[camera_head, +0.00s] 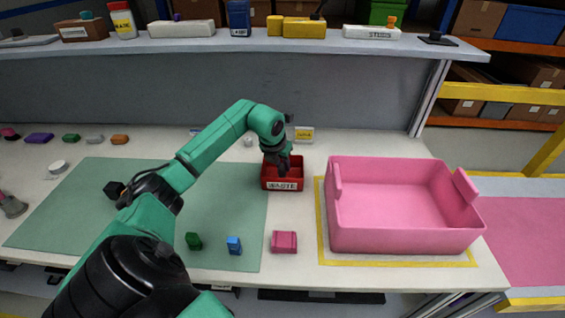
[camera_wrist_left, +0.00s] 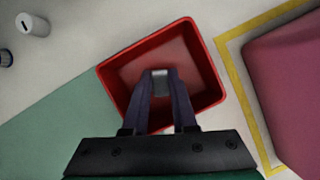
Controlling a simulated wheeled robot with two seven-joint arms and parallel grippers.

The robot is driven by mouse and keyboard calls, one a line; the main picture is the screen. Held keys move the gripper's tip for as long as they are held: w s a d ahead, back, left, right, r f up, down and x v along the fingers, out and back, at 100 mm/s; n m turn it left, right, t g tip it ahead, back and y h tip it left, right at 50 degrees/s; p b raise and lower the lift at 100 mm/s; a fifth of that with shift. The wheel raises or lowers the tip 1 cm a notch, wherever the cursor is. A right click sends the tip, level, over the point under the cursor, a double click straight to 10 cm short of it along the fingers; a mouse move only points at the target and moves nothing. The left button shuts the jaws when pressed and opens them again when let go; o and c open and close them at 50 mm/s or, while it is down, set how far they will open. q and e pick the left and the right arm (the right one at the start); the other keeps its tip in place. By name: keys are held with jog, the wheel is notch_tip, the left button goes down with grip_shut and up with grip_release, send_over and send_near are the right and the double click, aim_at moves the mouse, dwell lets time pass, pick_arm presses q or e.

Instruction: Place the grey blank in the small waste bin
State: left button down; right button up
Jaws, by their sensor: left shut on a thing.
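The small red waste bin (camera_head: 283,184) stands on the table right of the green mat, with a WASTE label on its front. My left gripper (camera_head: 281,165) points down over the bin's opening. In the left wrist view the left gripper (camera_wrist_left: 160,85) is shut on the grey blank (camera_wrist_left: 161,79), a small light piece between the fingertips. The red bin (camera_wrist_left: 215,90) surrounds the fingertips in that view. I cannot tell how far above the bin floor the blank is. In the head view the blank is hidden by the gripper. My right gripper is not in view.
A large pink tote (camera_head: 390,240) stands inside a yellow outline right of the bin. A pink block (camera_head: 284,242), a blue block (camera_head: 234,245) and a green block (camera_head: 194,241) lie at the front. A shelf (camera_head: 250,45) spans the back.

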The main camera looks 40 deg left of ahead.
pick_arm(q)
jog(key=shift+f, duration=0.15)
jog(key=c, duration=0.7)
grip_release()
jog(key=shift+r, duration=0.25)
jog(key=shift+s+r, duration=0.1)
jog(key=shift+r, duration=0.25)
jog(key=b+v, duration=0.2)
jog(key=v, duration=0.9)
jog(key=shift+s+d, duration=0.15)
